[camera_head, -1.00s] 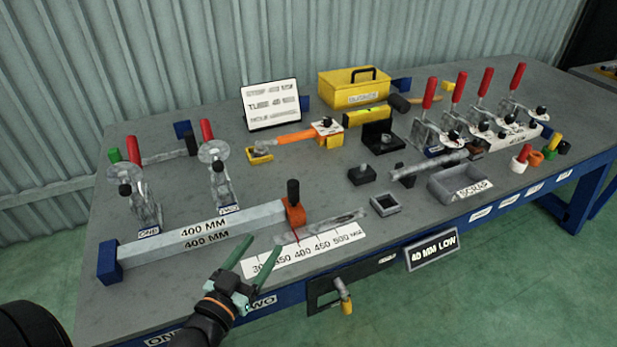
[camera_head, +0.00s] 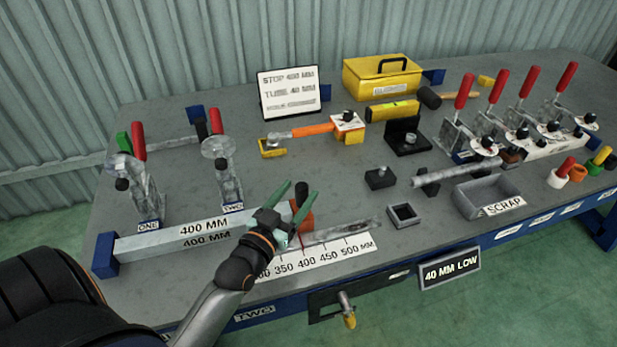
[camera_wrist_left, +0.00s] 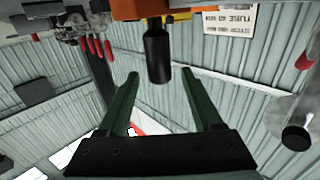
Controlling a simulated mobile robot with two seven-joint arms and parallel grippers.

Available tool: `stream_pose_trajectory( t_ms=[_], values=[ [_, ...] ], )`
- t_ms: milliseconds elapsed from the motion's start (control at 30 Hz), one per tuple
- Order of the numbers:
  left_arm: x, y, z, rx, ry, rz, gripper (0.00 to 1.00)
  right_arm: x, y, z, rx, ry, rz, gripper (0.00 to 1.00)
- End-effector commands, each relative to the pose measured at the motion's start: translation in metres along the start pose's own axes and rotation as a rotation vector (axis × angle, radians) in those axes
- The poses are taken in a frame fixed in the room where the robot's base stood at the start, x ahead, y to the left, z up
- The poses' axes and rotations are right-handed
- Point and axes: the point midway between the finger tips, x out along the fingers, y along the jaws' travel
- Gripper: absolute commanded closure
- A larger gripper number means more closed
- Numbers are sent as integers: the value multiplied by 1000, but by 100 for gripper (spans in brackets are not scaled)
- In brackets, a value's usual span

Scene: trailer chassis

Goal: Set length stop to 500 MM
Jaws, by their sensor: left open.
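The length stop is an orange block (camera_head: 306,222) with a black knob (camera_head: 301,192) at the right end of a pale bar (camera_head: 185,238) marked 400 MM. A thin red pointer at the block stands near the 400 mark of the white scale (camera_head: 335,252), which runs up to 500 MM. My left gripper (camera_head: 291,200) has green fingers and is open beside the knob. In the left wrist view the black knob (camera_wrist_left: 158,55) hangs between and beyond the open fingertips (camera_wrist_left: 160,74), apparently not gripped. My right gripper is not in view.
Two clamps, ONE (camera_head: 147,192) and TWO (camera_head: 228,172), stand behind the bar. A sign (camera_head: 290,93) leans at the back. A scrap tray (camera_head: 470,198) and a square frame (camera_head: 403,216) lie to the right. Bench around the scale's right end is mostly clear.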

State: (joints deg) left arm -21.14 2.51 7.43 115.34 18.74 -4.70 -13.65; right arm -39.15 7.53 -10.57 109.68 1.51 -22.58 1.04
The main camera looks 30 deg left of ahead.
Motion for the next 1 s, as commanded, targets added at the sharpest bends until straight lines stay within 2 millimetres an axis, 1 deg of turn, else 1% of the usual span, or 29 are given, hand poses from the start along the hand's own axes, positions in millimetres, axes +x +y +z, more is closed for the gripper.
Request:
stream_pose_trajectory(
  t_ms=[33,100,200,333,500,767,1000],
  values=[
    [10,0,-2,-1,3,0,33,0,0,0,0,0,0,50],
    [21,0,-1,-1,2,0,33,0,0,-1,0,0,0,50],
    [34,0,-1,0,1,0,33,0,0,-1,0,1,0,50],
    [47,0,0,0,0,0,33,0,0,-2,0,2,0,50],
    [54,0,0,0,-1,0,33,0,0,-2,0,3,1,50],
    [55,0,0,1,-1,0,33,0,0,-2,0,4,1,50],
    [55,0,0,1,-1,0,59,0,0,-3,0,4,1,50]
  ],
)
